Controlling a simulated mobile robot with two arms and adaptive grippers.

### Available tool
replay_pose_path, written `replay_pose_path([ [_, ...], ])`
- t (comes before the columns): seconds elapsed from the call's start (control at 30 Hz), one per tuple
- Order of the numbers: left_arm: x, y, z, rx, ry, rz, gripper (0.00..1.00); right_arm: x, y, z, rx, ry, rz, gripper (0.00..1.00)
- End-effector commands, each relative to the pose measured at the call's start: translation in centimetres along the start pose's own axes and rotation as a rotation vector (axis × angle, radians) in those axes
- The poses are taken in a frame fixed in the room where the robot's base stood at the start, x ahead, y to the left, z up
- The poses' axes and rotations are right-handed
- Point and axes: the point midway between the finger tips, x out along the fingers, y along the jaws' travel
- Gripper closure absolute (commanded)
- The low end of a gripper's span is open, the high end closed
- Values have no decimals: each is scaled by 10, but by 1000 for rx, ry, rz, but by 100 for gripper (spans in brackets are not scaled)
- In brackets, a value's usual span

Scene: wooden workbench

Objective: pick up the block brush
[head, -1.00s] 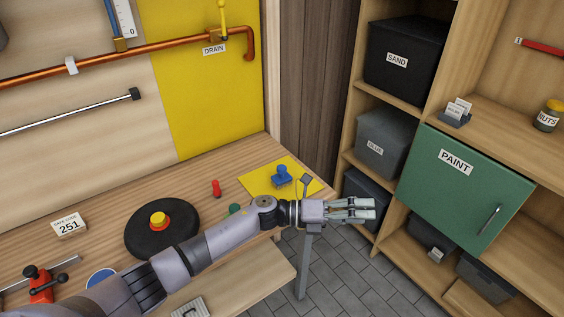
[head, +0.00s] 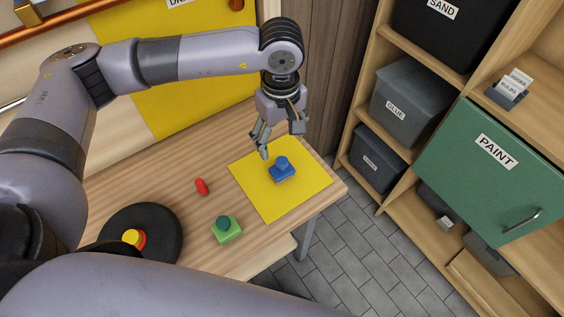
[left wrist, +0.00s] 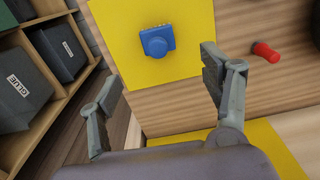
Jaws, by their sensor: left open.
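A blue block with a round knob on top (head: 282,169), which looks like the block brush, sits on a yellow mat (head: 266,206) on the workbench. It also shows in the left wrist view (left wrist: 157,41), near the top. A similar green block with a dark knob (head: 227,232) stands on the bare wood nearer to me, so I cannot be fully sure which is the brush. My left gripper (head: 280,142) points down above the mat's far side, just behind the blue block. Its fingers (left wrist: 160,78) are apart with nothing between them. My right gripper is not in view.
A small red object (head: 202,187) lies left of the mat. Shelves with bins and a green PAINT door (head: 490,170) stand to the right, beyond the bench edge.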

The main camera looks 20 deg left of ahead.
Motion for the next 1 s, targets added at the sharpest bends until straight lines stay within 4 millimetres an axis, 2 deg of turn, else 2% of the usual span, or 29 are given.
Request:
replay_pose_path([
  [0.17, 37, 0, 0, -2, -3, -3, 28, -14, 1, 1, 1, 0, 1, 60],
  [0.3, 60, 0, 1, -3, -4, -2, 28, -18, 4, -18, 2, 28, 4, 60],
  [0.4, 70, 1, 0, -2, -3, 0, 28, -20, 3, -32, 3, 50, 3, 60],
  [0.5, 74, 1, 1, -2, -4, 0, 28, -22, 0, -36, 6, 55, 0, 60],
  [0.73, 104, 1, 1, -4, -5, -3, 28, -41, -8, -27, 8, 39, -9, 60],
  [0.83, 118, 2, 1, -4, -4, -2, 28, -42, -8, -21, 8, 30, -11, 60],
  [1.0, 126, 2, 0, -3, -3, 1, 28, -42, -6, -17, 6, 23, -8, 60],
])
